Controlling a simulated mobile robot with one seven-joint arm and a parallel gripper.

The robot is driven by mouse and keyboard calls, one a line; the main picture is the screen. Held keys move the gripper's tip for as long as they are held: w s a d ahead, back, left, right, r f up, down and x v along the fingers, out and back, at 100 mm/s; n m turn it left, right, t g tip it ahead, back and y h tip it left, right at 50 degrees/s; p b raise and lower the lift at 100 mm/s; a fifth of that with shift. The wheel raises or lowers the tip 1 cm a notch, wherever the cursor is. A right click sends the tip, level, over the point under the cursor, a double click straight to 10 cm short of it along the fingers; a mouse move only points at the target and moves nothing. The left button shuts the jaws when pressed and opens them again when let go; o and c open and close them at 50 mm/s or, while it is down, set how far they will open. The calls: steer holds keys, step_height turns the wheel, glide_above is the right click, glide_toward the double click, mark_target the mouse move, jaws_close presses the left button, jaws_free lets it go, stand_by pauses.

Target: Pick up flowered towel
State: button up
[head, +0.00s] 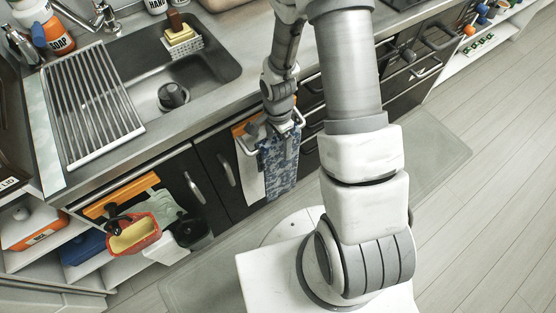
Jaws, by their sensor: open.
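A blue-and-white flowered towel (281,172) hangs down the front of the counter, to the right of a plain white towel (250,175). My gripper (272,145) is over the towel's upper end, with its fingers spread wide apart to the left and right. It is open, and nothing shows pinched between the fingers. The gripper and wrist hide the top of the towel and what it hangs from. I cannot tell whether the gripper touches the cloth.
A sink (205,75) with a drying rack (92,105) is at the upper left. Dark cabinet doors with handles line the counter front. An open shelf (75,265) with a red-and-yellow container (133,235) is at the lower left. Bare floor (490,210) lies to the right.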

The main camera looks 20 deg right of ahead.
steer(key=shift+f, duration=0.95)
steer(key=shift+c, duration=0.2)
jaws_close()
